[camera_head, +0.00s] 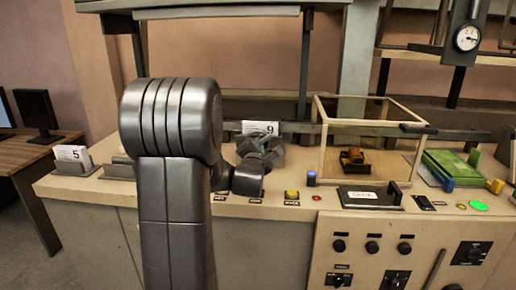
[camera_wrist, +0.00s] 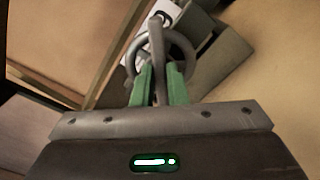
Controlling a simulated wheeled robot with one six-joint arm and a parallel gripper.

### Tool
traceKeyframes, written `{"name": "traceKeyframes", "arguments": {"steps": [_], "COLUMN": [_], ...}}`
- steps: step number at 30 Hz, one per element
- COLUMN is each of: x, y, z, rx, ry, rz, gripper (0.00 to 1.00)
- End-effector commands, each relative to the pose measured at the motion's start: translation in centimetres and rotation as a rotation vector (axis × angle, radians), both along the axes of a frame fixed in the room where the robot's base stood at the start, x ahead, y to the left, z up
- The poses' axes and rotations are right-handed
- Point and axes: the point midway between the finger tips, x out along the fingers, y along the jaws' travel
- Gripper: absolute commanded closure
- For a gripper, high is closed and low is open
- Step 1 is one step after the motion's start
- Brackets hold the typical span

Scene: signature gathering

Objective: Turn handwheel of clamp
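The handwheel (camera_wrist: 184,47) is a grey ring at the top middle of the wrist view, with a grey bar running down from it toward me. My gripper (camera_wrist: 160,72) has two green fingers reaching up to the wheel. The fingers are apart, one on each side of the grey bar; I cannot tell whether they press on it. In the head view my arm reaches over the bench, and dark grey parts crowd together in front of the card marked 9 (camera_head: 262,127). My fingertips and the wheel cannot be told apart there.
The beige bench (camera_head: 90,190) carries a card marked 5 (camera_head: 72,154) at left. A clear box (camera_head: 330,150) and a green device (camera_head: 452,166) stand farther right.

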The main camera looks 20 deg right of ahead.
Motion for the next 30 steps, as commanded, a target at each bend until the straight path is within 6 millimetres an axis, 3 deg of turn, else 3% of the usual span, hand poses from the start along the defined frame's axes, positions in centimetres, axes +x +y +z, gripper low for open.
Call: {"name": "traceKeyframes", "arguments": {"steps": [14, 30], "x": [-0.01, -0.07], "y": [-0.07, -0.17], "z": [-0.40, -0.74], "rx": [0.111, 0.529], "ry": [-0.070, -0.327], "rz": [-0.001, 0.001], "gripper": [1.00, 1.00]}}
